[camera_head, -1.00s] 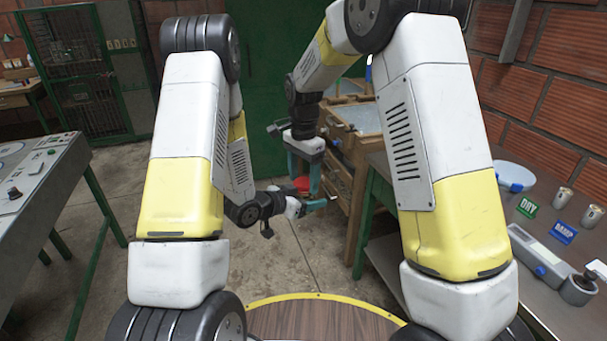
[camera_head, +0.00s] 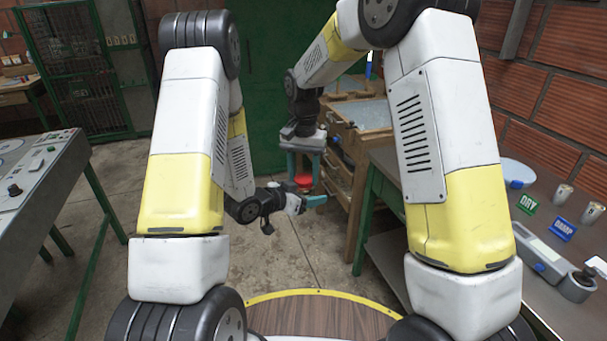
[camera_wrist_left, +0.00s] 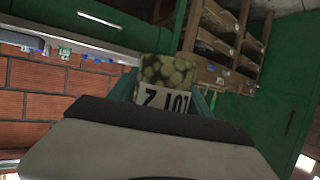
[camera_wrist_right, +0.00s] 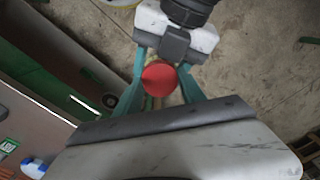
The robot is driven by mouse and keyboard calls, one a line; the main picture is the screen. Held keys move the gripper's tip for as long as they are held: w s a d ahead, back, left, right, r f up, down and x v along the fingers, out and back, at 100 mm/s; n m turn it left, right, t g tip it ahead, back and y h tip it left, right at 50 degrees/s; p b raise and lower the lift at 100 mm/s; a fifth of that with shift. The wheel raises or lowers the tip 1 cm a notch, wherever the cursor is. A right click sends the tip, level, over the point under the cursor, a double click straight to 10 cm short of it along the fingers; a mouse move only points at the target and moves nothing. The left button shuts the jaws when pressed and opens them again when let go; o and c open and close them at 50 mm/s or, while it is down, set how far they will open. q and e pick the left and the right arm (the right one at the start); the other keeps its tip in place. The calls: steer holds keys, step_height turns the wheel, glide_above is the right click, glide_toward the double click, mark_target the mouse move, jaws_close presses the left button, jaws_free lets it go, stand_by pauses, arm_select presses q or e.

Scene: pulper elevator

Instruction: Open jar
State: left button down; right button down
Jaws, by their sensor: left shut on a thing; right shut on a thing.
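The jar (camera_wrist_left: 168,72) shows in the left wrist view as a clear body full of pale greenish beans with a white label. My left gripper (camera_head: 308,200) is shut on the jar's body and holds it in the air in front of me. The red lid (camera_head: 304,180) is at the top of the jar; it also shows in the right wrist view (camera_wrist_right: 159,78). My right gripper (camera_head: 304,168) comes from above, with its teal fingers on both sides of the lid, shut on it. I cannot tell whether the lid is loose on the jar.
A grey bench (camera_head: 480,215) on the right carries a white bowl (camera_head: 518,173), metal cups and DRY and DAMP signs. A wooden drawer cabinet (camera_head: 350,150) stands behind the grippers. A control desk (camera_head: 50,165) is at the left. Concrete floor lies open between.

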steer(key=c, duration=0.7)
jaws_free()
steer(key=shift+r, duration=0.1)
step_height(320, 180, up, 4)
steer(key=shift+r, duration=0.15)
steer(key=shift+c, duration=0.2)
step_height(320, 180, up, 3)
steer(key=shift+r+m, duration=0.15)
steer(key=shift+m, duration=1.05)
step_height(320, 180, down, 8)
steer(key=shift+r, duration=0.1)
